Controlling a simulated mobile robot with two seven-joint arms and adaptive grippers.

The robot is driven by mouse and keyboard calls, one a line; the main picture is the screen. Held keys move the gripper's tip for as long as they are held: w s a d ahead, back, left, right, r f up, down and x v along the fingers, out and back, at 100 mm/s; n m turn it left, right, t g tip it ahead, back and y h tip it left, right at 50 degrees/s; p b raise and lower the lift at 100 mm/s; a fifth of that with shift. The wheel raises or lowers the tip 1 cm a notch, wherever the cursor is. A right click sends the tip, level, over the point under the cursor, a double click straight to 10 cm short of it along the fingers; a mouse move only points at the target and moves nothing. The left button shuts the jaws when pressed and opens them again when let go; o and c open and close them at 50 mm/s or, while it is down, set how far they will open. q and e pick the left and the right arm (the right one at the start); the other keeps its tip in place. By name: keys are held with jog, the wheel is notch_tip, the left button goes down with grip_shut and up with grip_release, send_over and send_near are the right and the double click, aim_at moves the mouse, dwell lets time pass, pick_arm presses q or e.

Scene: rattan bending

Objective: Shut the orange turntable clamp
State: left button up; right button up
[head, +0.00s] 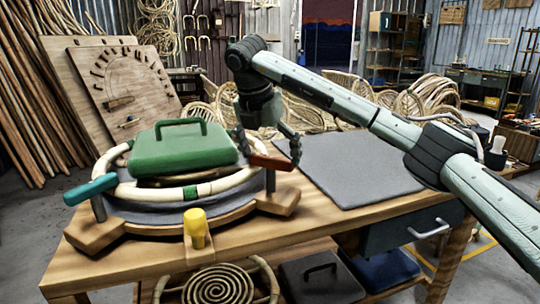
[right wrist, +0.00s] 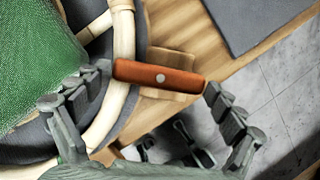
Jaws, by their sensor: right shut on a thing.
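The orange clamp (head: 272,162) is a short bar on a grey post at the right side of the turntable (head: 283,202). In the right wrist view the orange clamp (right wrist: 160,79) lies crosswise, its left end over the edge of the pale rattan ring (right wrist: 124,45) and its right end pointing outward. My right gripper (head: 268,150) comes down from above, with one finger at each end of the bar. In the right wrist view my right gripper (right wrist: 158,80) is shut on the bar lengthwise. My left gripper is not in view.
A green handled block (head: 180,150) sits inside the ring. A teal clamp (head: 90,189) is at the left and a yellow clamp (head: 195,222) at the front. A grey mat (head: 350,168) covers the bare right side of the workbench (head: 330,222). A peg board (head: 110,90) stands behind.

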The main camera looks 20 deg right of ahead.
jog(key=o, duration=0.8)
jog(key=v, duration=1.2)
